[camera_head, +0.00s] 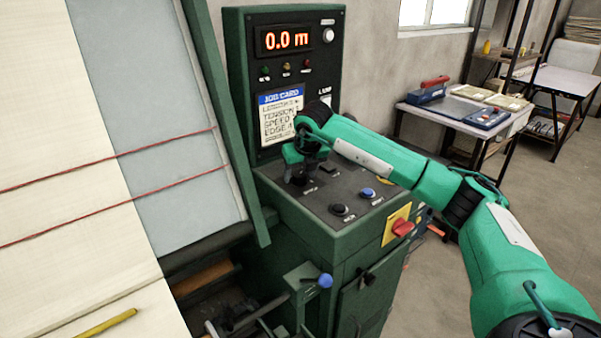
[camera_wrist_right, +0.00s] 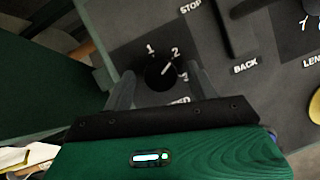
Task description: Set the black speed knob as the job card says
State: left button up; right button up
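The black speed knob (camera_wrist_right: 158,75) sits on the dark control panel in the right wrist view. Its white pointer line aims up and right, about at the 2; marks 1, 2 and 3 surround it. My right gripper (camera_wrist_right: 162,88) is open, with one finger on each side of the knob and a visible gap to it. In the head view my right gripper (camera_head: 302,172) points down over the panel's left part and mostly hides the knob. The job card (camera_head: 280,115) lists length, tension, speed and edge lines; my arm covers its right side, so the speed value is not readable. My left gripper is not in view.
The green machine cabinet (camera_head: 330,235) carries the panel, with black and blue buttons (camera_head: 367,193) and a red switch on yellow (camera_head: 401,228) to the right. A display (camera_head: 287,39) reads 0.0 m. Cloth with red lines (camera_head: 90,180) lies left. A bench (camera_head: 480,130) stands behind.

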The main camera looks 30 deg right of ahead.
jog(key=shift+s+r, duration=0.15)
jog(key=shift+r, duration=0.3)
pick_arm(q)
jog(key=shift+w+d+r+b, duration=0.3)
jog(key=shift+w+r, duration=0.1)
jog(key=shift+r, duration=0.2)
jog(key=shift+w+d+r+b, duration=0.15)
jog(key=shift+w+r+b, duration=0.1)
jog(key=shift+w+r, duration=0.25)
pick_arm(e)
jog(key=v, duration=1.2)
jog(key=shift+r, duration=0.4)
jog(key=shift+s, duration=0.1)
